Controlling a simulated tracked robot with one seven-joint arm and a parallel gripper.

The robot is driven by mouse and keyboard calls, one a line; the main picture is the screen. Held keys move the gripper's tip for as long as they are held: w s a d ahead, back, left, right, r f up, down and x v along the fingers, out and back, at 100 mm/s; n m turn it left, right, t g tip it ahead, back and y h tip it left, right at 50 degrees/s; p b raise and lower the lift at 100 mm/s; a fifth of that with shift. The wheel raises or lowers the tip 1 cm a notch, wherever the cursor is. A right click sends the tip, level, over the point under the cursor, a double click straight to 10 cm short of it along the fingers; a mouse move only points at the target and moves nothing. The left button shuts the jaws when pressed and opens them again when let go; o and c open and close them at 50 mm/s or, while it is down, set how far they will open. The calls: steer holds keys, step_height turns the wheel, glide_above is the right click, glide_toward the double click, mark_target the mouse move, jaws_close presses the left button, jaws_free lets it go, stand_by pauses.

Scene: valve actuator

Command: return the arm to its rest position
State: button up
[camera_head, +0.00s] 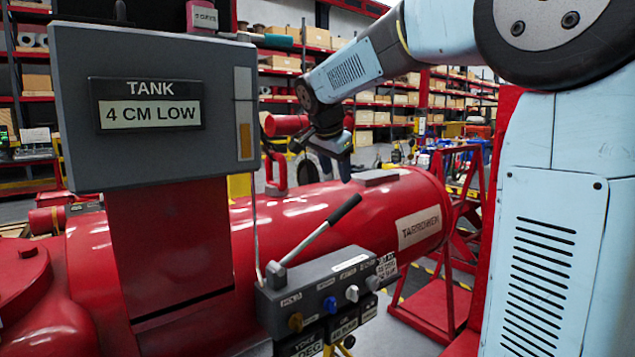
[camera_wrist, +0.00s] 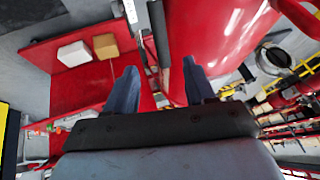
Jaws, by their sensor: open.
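My arm, light blue with dark joints, enters at the right of the head view and reaches over the red cylinder (camera_head: 300,215). My gripper (camera_head: 345,170) is above the far side of the cylinder in that view, small and partly dark. In the wrist view my gripper (camera_wrist: 160,88) shows two blue-grey fingers spread apart with nothing between them. The red cylinder (camera_wrist: 228,35) is beyond the right finger there. No contact between the fingers and any object is visible.
A grey box (camera_head: 155,60) reading "TANK 4 CM LOW" stands at the left. A lever (camera_head: 320,228) rises from the control block (camera_head: 320,290) in front. A red stand (camera_head: 430,305) is at the right. In the wrist view, two small boxes (camera_wrist: 105,46) lie on a red surface.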

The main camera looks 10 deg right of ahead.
steer(key=s+d+f+n+y, duration=0.1)
steer(key=s+f+n, duration=0.3)
steer(key=s, duration=0.6)
steer(key=s+d+f+n+y, duration=0.1)
steer(key=s+f+n, duration=0.3)
steer(key=s, duration=0.7)
steer(key=s+d+f+n+y, duration=0.1)
steer(key=s+f+n, duration=0.3)
steer(key=s, duration=0.6)
step_height(320, 180, up, 12)
steer(key=m+h, duration=0.2)
steer(key=m, duration=1)
glide_above(345, 205)
steer(key=s+a, duration=0.2)
steer(key=s, duration=0.3)
steer(key=shift+g, duration=0.3)
steer(key=x, duration=1.4)
steer(key=shift+w+a, duration=0.1)
steer(key=shift+c, duration=0.2)
jaws_close()
